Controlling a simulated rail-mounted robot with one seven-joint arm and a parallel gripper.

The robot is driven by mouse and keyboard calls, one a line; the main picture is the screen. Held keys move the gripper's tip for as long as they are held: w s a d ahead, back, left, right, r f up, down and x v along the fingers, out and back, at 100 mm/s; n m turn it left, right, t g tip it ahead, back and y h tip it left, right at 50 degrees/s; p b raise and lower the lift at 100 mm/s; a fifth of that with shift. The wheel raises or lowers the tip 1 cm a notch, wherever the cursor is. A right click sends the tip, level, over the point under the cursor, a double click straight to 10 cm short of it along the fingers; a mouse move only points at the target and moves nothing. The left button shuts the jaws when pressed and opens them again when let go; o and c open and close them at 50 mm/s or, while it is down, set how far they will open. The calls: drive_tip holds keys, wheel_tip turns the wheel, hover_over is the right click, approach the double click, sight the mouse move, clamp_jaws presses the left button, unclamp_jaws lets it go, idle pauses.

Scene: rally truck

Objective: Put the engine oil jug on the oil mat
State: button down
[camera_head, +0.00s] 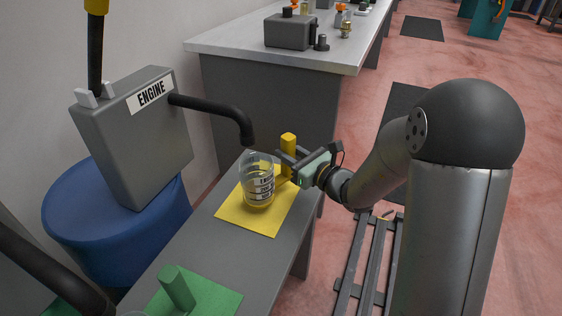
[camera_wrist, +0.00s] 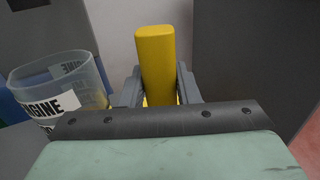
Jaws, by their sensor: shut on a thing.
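The engine oil jug (camera_head: 258,182) is a clear, graduated jug with a yellow handle (camera_head: 288,141) and a little yellow fluid low in it. It looks upright over the yellow oil mat (camera_head: 233,216) on the grey bench. I cannot tell whether its base touches the mat. My gripper (camera_head: 285,163) comes from the right and is shut on the yellow handle. In the wrist view, the handle (camera_wrist: 158,65) stands between my two fingers, and the jug's body with its "ENGINE" label (camera_wrist: 50,110) is at the left. The gripper hides part of the handle.
The grey box marked ENGINE (camera_head: 140,135) stands on a blue drum at left, its black spout (camera_head: 215,108) ending just above and behind the jug. A green mat (camera_head: 215,298) with a green-handled thing (camera_head: 177,287) lies nearer on the bench. A workbench (camera_head: 350,50) stands behind.

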drive_tip(key=shift+x, duration=1.1)
drive_tip(key=shift+w+a+f+b, duration=0.15)
drive_tip(key=shift+f+b, duration=0.3)
drive_tip(key=shift+f, duration=0.4)
drive_tip(key=shift+w+a+f+b, duration=0.15)
drive_tip(key=shift+f+b, duration=0.25)
drive_tip(key=shift+f, duration=0.45)
drive_tip(key=shift+f, duration=0.2)
drive_tip(key=c, duration=1.1)
unclamp_jaws()
